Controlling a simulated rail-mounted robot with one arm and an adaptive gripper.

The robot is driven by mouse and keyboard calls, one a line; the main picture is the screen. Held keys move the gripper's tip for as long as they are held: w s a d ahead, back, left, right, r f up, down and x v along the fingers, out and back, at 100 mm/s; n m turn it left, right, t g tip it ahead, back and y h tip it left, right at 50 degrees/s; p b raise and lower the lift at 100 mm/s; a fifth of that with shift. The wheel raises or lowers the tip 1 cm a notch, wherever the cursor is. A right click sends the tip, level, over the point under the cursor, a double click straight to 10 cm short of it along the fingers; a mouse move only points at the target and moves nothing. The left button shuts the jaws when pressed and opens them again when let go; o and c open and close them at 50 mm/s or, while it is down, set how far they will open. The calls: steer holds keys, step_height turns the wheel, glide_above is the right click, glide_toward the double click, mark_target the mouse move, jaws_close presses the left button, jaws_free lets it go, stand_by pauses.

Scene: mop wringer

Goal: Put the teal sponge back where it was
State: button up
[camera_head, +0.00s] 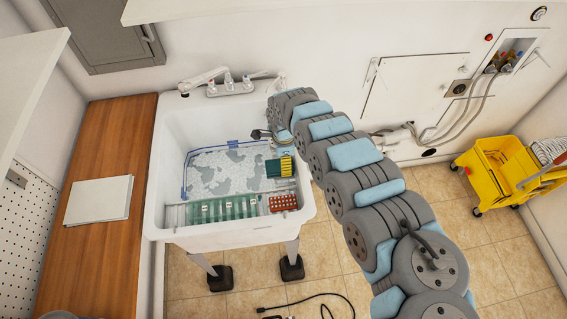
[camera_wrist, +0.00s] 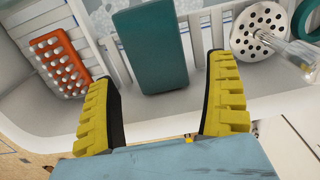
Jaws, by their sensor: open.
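The teal sponge (camera_wrist: 150,45) is a plain block in the wrist view, lying over the white slatted rack beyond my fingertips. Its near end shows in the gap between my two yellow fingers, with clear space on both sides. My gripper (camera_wrist: 160,72) is open and holds nothing. In the head view my gripper (camera_head: 287,167) is over the right side of the white sink, and the teal sponge (camera_head: 271,168) shows just left of its yellow fingers. The sponge's underside is hidden, so I cannot tell exactly what bears it.
A red-orange block with white studs (camera_wrist: 60,62) lies left of the sponge. A round perforated metal piece (camera_wrist: 262,28) is at right. The white sink (camera_head: 160,190) has a rack with green translucent pieces (camera_head: 215,209) at its front. A yellow mop bucket (camera_head: 495,170) stands far right.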

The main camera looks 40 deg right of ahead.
step_height(320, 180, up, 8)
steer(key=shift+r, duration=0.2)
stand_by(0.5)
steer(key=shift+s, duration=0.1)
stand_by(0.5)
